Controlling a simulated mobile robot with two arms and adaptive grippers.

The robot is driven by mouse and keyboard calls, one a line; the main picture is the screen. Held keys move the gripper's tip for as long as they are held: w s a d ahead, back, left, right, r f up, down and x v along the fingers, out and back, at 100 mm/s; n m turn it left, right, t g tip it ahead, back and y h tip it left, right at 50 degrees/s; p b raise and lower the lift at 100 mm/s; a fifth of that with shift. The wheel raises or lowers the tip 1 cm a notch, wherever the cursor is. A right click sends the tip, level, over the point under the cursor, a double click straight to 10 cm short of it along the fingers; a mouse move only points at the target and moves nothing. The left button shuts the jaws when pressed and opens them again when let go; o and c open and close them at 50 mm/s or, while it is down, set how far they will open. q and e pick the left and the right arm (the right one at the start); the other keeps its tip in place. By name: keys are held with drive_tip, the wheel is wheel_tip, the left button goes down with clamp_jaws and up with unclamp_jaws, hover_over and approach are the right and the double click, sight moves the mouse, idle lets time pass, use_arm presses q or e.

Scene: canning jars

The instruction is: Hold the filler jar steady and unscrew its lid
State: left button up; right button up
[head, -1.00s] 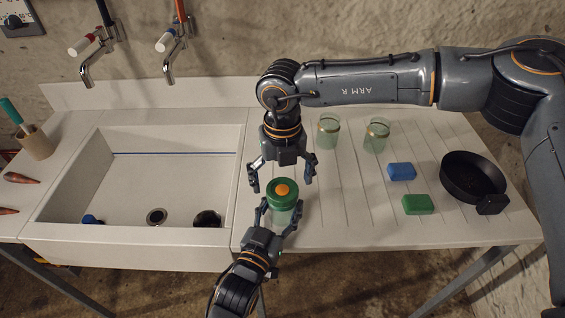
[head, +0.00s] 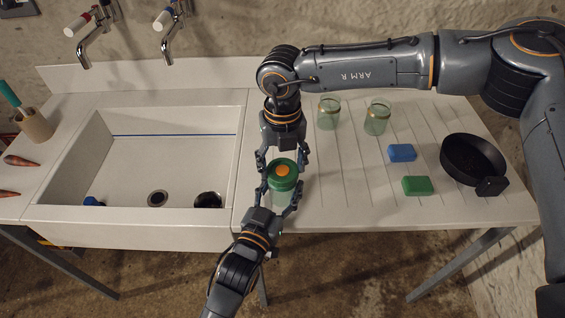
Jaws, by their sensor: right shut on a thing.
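The filler jar (head: 281,199) is pale green glass and stands upright near the drainboard's front edge, just right of the sink. Its lid (head: 274,181) is green with an orange centre and sits on top. My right gripper (head: 283,163) comes from behind and is shut on the lid, with one finger at each side. My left gripper (head: 280,190) comes from the front, lower down, with its fingers closed around the jar's body. The lid and fingers hide much of the glass.
Two open green jars (head: 329,114) (head: 377,119) stand at the back of the drainboard. A blue block (head: 402,153), a green block (head: 417,186) and a black pan (head: 473,160) lie to the right. The white sink (head: 125,165) is left. The middle drainboard is clear.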

drive_tip(key=n, duration=0.4)
drive_tip(key=shift+n, duration=0.3)
drive_tip(key=shift+c, duration=0.2)
drive_tip(key=n, duration=0.4)
drive_tip(key=shift+f+n, duration=0.1)
drive_tip(key=shift+n, duration=0.2)
drive_tip(key=shift+d, duration=0.1)
drive_tip(key=n, duration=0.4)
drive_tip(key=shift+n, duration=0.3)
